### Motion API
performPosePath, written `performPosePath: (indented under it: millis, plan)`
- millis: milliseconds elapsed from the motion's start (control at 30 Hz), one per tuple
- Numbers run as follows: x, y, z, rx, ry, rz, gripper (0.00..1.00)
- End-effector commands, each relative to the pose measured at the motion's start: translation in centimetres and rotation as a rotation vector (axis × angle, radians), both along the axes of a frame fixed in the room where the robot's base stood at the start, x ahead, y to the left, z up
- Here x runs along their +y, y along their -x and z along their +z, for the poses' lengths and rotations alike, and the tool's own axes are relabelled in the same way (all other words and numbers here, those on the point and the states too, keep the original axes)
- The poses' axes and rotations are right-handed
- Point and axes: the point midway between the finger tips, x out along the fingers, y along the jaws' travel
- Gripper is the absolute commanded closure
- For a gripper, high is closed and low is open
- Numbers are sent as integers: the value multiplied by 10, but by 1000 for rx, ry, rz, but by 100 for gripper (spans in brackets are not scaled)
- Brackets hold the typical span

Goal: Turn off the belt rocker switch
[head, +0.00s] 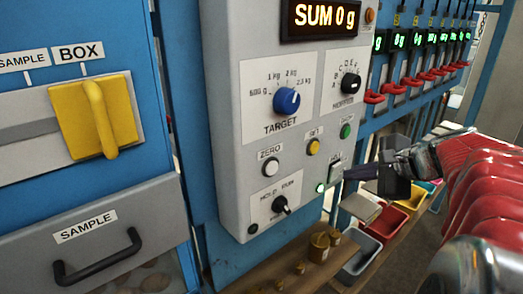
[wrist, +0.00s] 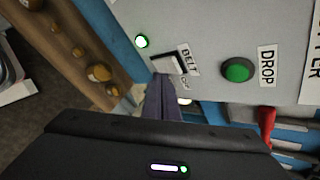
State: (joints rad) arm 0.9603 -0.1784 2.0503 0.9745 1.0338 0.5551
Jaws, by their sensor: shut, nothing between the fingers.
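The belt rocker switch (wrist: 168,64) is a pale rocker in a dark frame on the grey control panel, beside a label reading BELT. In the head view the switch (head: 335,171) is at the panel's lower right edge, partly hidden. A small green lamp (wrist: 141,41) glows next to it, also lit in the head view (head: 320,188). My gripper (wrist: 161,80) is shut and empty, its dark fingertips right at the switch. I cannot tell whether they touch it. In the head view my gripper (head: 348,173) comes in from the right.
The panel also bears a green DROP button (wrist: 237,70), a blue TARGET knob (head: 287,100), a yellow button (head: 313,147), a white ZERO button (head: 271,166) and a black HOLD/RUN knob (head: 281,205). Brass weights (head: 319,246) stand on a wooden shelf below. Coloured bins (head: 384,222) are behind my gripper.

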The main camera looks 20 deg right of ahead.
Motion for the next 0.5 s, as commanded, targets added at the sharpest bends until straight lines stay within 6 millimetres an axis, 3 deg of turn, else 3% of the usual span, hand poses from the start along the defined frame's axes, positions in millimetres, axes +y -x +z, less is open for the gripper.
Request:
performPosePath:
  millis: [500]
  plan:
    - [3, -9, 2, 0, -1, 1, 100]
